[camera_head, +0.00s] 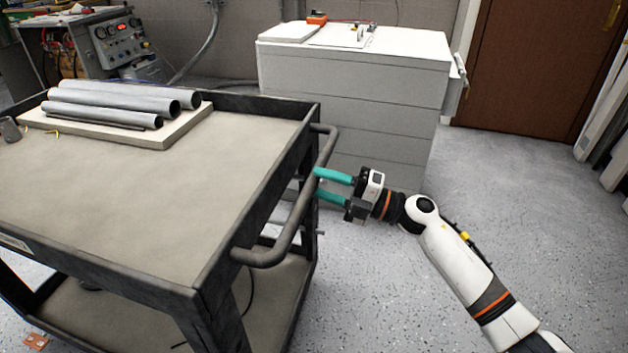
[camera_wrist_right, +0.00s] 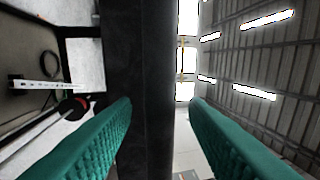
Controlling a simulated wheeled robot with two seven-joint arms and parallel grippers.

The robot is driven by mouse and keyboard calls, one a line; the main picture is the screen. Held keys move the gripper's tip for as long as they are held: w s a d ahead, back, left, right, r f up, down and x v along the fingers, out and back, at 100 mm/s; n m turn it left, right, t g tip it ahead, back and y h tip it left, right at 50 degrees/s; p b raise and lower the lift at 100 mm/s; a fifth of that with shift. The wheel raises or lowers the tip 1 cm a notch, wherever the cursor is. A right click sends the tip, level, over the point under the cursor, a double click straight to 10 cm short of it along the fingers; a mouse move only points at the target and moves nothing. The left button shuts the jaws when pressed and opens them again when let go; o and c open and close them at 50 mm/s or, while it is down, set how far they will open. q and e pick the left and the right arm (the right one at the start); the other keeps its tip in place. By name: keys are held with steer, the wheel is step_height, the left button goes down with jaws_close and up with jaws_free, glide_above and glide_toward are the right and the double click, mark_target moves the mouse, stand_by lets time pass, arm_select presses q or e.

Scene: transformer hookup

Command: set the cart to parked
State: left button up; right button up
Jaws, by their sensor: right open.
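The cart (camera_head: 130,200) is a dark-framed trolley with a beige top and a lower shelf, on the left of the head view. Its grey tubular handle (camera_head: 297,212) sticks out from the right end. My right gripper (camera_head: 317,184) is open, with its teal fingertips at the handle's outer side. In the right wrist view a dark upright bar (camera_wrist_right: 151,80), seemingly the handle, shows between the open fingers (camera_wrist_right: 160,110). I cannot tell whether the fingers touch it. My left gripper is out of view.
Several grey pipes (camera_head: 120,100) lie on a board (camera_head: 180,128) on the cart's top. A white cabinet (camera_head: 350,85) stands behind the handle, with a small orange device (camera_head: 317,18) on it. A brown door (camera_head: 540,60) is at the back right. The speckled floor (camera_head: 540,190) at right is mostly free.

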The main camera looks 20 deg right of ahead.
steer(key=shift+x, duration=1.15)
jaws_close()
steer(key=shift+a, duration=0.1)
